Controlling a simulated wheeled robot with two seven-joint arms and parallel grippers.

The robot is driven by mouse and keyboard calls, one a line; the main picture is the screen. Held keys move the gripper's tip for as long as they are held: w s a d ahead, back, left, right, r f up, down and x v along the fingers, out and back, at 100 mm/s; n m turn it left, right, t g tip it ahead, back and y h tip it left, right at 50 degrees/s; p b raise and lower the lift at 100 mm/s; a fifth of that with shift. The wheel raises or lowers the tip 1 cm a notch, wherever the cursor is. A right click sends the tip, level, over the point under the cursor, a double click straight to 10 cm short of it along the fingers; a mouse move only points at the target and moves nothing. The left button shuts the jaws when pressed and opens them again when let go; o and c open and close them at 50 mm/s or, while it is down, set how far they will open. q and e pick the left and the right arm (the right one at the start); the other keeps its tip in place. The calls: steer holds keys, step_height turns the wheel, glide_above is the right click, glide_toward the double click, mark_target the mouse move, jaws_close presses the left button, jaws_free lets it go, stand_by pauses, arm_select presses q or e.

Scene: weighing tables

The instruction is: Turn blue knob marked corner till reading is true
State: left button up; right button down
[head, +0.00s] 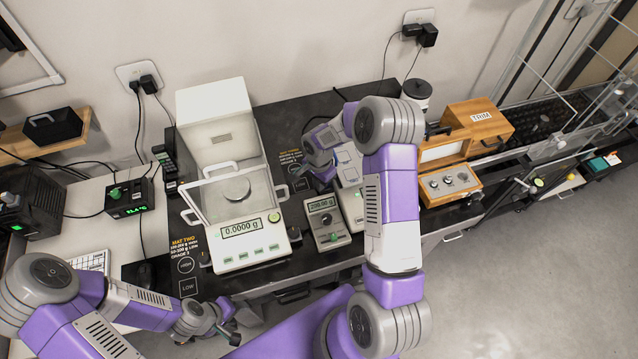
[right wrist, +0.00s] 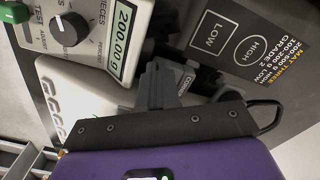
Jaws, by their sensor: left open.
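No blue knob shows clearly in either view. A dark label with partly hidden letters (right wrist: 187,80), perhaps "CORNER", is beside my right gripper's dark fingers (right wrist: 165,88) in the right wrist view. Whatever is between or behind these fingers is hidden. In the head view my right arm covers part of a pale device beside the grey meter (head: 327,222). The meter, seen also in the right wrist view (right wrist: 90,35), has a dark dial, a green knob and a display reading about 200.00. My left gripper (head: 228,328) is open and empty at the bench's front left.
A white balance (head: 245,248) reading 0.0000 g stands on the dark bench. Left of it is a black box (head: 128,196) with a green display. A wooden TRIM case (head: 478,118) stands at right. Mats with printed text lie on the bench. Grey floor is free at lower right.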

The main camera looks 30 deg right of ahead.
step_height(320, 180, up, 6)
steer(key=p, duration=0.3)
steer(key=shift+a, duration=0.2)
stand_by(0.5)
